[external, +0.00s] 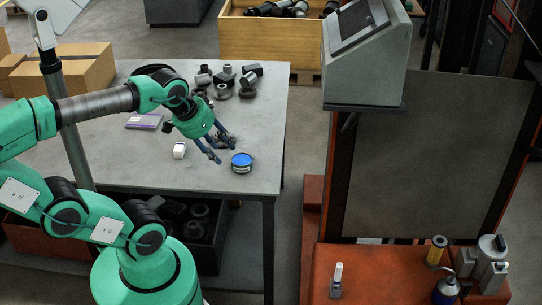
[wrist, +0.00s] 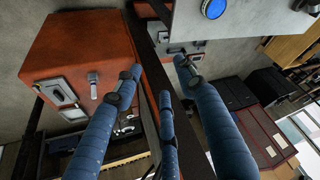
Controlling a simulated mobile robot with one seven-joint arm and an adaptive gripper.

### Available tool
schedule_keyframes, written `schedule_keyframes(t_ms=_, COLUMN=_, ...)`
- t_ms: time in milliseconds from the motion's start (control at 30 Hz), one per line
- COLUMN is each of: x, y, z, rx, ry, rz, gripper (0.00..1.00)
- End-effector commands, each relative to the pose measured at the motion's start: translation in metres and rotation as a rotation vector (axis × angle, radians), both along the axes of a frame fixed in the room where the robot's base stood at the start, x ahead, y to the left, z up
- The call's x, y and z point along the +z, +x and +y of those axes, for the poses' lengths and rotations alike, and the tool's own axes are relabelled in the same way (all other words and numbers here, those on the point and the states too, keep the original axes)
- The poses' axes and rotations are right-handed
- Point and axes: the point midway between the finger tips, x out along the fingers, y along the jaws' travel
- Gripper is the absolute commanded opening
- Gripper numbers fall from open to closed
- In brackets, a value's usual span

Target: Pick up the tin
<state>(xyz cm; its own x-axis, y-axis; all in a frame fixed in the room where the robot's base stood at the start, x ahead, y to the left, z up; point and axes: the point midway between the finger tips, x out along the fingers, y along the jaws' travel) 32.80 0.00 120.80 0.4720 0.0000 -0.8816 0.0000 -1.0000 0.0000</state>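The tin (external: 242,162) is a short round can with a blue lid and a dark side band. It stands upright on the grey table (external: 262,120) near its front right corner. In the wrist view a blue disc, apparently the tin's lid (wrist: 213,9), shows at the top edge on a grey surface. My gripper (external: 227,154) is just left of and above the tin, fingers pointing down and right. In the wrist view its blue fingers (wrist: 158,75) are spread with nothing between them. The gap to the tin is small; I cannot tell whether they touch.
A grey console (external: 365,60) stands right of the table. The table's right side is mostly clear.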

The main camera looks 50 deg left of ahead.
Motion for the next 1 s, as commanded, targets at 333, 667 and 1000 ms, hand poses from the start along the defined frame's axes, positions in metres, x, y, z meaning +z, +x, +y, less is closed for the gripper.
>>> schedule_keyframes(t_ms=333, x=0.000, y=0.000, z=0.000, rx=0.000, ry=0.000, rz=0.000, gripper=0.72)
schedule_keyframes(t_ms=667, x=0.000, y=0.000, z=0.000, rx=0.000, ry=0.000, rz=0.000, gripper=0.84)
schedule_keyframes(t_ms=1000, x=0.002, y=0.022, z=0.009, rx=0.030, ry=-0.001, rz=0.030, gripper=0.84)
